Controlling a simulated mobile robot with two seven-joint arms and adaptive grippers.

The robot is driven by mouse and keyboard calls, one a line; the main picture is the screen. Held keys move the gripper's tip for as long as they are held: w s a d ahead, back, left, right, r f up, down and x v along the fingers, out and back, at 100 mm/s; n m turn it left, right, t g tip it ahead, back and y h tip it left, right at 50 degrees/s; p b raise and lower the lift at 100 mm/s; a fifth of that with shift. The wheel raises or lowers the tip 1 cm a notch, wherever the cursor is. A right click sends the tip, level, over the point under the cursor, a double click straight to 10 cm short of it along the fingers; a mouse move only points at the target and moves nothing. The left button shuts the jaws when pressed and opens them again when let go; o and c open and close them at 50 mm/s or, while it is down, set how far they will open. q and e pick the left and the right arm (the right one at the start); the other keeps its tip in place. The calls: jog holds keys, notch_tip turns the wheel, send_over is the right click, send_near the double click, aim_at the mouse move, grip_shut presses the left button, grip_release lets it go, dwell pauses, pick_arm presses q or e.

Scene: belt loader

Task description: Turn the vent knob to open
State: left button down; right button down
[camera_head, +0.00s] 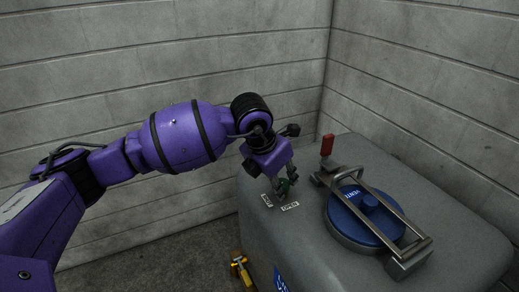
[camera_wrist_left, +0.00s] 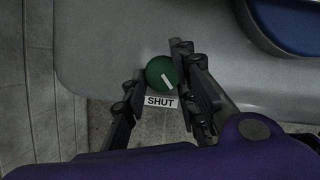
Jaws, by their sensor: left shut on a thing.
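The vent knob is a small round green knob (camera_wrist_left: 160,68) with a white mark on its face, on the grey tank top. In the wrist view the mark slants, its lower end towards the right. A white SHUT label (camera_wrist_left: 160,102) is just below the knob. My left gripper (camera_wrist_left: 161,62) has a finger on each side of the knob and is shut on it. In the head view my left gripper (camera_head: 284,185) reaches down to the tank's near left corner and mostly hides the knob. The OPEN label (camera_head: 290,206) shows beside it. My right gripper is not in view.
The grey tank (camera_head: 455,225) carries a blue round lid (camera_head: 350,228) under a metal bar frame, right of the knob. A red handle (camera_head: 326,146) stands up behind the lid. A yellow fitting (camera_head: 240,268) is low at the tank's left side. Block walls stand behind.

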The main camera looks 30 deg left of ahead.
pick_arm(q)
jog(key=shift+w+a+r+n+y+p, duration=0.1)
jog(key=shift+w+r+n+y+p, duration=0.1)
jog(key=shift+r+n+y+p, duration=0.5)
jog(key=n, duration=0.1)
jog(key=n+p, duration=0.2)
jog(key=n, duration=0.1)
jog(key=shift+s+f+y, duration=0.1)
jog(key=shift+f+y, duration=0.15)
jog(key=shift+y, duration=0.15)
jog(key=shift+n+y+p, duration=0.3)
jog(key=shift+n+p, duration=0.25)
jog(key=shift+n, duration=0.35)
jog(key=shift+s+d+f+n+y+p, duration=0.15)
jog(key=shift+n+y+p, duration=0.4)
jog(key=shift+n, duration=0.85)
jog(key=shift+f, duration=0.1)
jog(key=c, duration=1.5)
grip_release()
jog(key=shift+c, duration=0.2)
jog(key=shift+d, duration=0.15)
